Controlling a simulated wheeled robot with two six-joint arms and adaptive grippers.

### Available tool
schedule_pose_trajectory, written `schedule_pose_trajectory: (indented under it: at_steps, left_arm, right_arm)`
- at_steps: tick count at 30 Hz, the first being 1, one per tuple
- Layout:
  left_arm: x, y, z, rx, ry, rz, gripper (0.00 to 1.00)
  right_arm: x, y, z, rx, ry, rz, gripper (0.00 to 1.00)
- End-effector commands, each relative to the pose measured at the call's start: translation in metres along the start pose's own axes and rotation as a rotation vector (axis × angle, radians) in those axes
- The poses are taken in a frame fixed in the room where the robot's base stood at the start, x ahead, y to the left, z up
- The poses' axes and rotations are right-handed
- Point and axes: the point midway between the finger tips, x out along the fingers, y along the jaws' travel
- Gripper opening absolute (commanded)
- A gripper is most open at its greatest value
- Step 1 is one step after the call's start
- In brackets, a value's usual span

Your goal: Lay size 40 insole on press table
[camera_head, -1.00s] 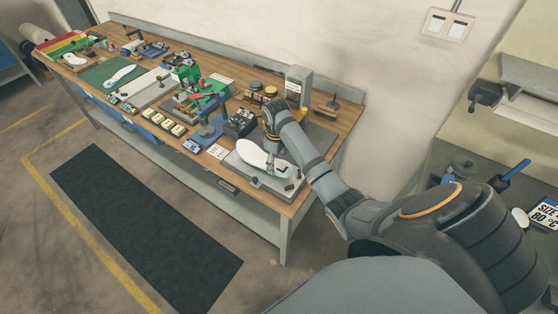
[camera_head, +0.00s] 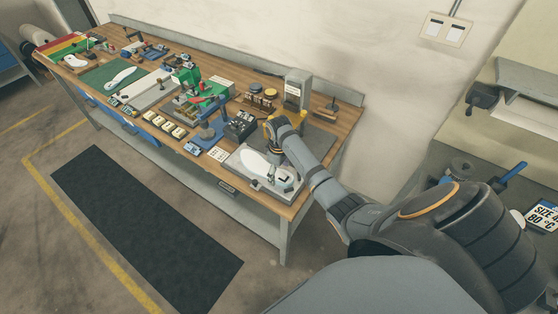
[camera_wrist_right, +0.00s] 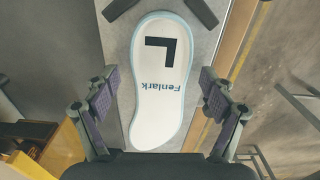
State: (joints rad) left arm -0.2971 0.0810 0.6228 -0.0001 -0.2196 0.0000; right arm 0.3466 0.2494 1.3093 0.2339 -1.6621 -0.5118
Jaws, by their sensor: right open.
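A white insole (camera_head: 255,162) lies on the grey plate of the press table (camera_head: 233,168) at the near right end of the workbench. In the right wrist view the insole (camera_wrist_right: 160,85) has a pale blue edge, a black L and the word Fenlark; no size number shows on it. My left gripper is not in view.
A black box of small parts (camera_head: 240,125) and a blue stand (camera_head: 208,133) are left of the plate. A grey upright block (camera_head: 297,88) stands behind. A green mat (camera_head: 112,74) bears another white insole.

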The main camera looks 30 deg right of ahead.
Motion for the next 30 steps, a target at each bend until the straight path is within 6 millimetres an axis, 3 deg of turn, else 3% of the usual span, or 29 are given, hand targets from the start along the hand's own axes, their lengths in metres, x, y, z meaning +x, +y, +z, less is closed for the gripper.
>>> schedule_pose_trajectory:
  at_steps: [8, 19, 21, 30]
  left_arm:
    - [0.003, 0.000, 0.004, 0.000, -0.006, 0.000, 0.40]
    - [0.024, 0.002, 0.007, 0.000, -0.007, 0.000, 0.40]
    - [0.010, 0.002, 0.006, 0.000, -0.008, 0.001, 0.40]
    - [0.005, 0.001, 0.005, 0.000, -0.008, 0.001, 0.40]
  right_arm:
    - [-0.011, 0.001, -0.001, 0.000, 0.003, 0.003, 0.84]
    - [-0.095, 0.001, -0.001, 0.000, 0.004, 0.004, 0.84]
    - [-0.114, 0.001, 0.000, 0.001, 0.000, 0.001, 0.84]
    - [-0.122, 0.000, 0.000, 0.001, -0.001, 0.000, 0.84]
